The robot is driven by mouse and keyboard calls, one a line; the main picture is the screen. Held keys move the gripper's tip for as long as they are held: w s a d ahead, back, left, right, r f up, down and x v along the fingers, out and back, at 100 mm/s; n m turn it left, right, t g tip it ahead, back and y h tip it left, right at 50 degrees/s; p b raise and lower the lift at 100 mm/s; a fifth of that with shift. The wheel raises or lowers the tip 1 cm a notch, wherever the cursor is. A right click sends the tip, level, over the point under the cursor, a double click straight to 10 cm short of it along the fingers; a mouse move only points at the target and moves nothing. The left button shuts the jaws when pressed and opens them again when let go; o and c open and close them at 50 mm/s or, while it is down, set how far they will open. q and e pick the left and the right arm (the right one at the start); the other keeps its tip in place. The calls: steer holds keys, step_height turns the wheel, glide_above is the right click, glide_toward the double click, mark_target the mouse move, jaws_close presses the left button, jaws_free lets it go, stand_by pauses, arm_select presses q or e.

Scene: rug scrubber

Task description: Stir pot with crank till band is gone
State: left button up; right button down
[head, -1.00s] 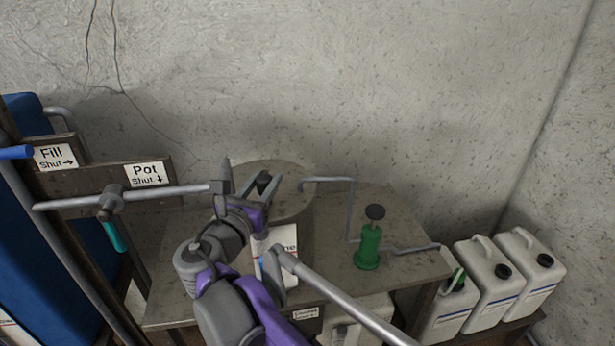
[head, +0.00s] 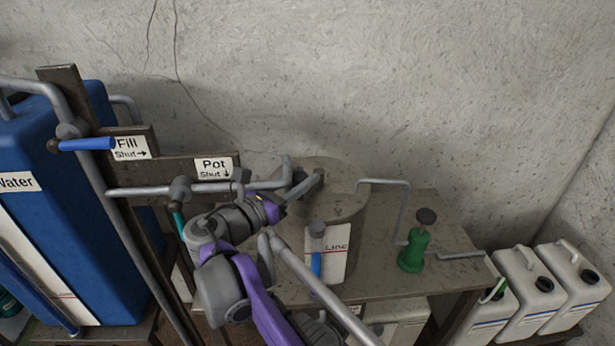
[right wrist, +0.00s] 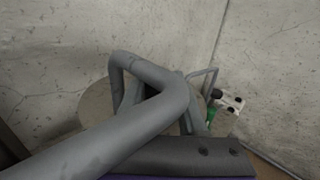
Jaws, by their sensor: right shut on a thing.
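The pot (head: 347,203) is a brown-grey drum on a table in the head view. Its round top also shows partly in the right wrist view (right wrist: 95,103). My right gripper (head: 303,183) is over the left part of the pot's top, shut on a dark piece that looks like the crank's handle. The fingers hide most of the crank, and I cannot make out its arm. I see no band on the visible pot top. My left gripper is not in view.
The Pot pipe (head: 140,191), with a teal lever, runs close to my wrist. A green pump (head: 412,252) stands right of the pot, joined by a bent pipe (head: 405,205). A blue water tank (head: 75,220) is left. White jugs (head: 528,285) stand right.

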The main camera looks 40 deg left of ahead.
stand_by(0.5)
steer(key=shift+c, duration=2.3)
jaws_free()
steer(key=shift+a, duration=0.1)
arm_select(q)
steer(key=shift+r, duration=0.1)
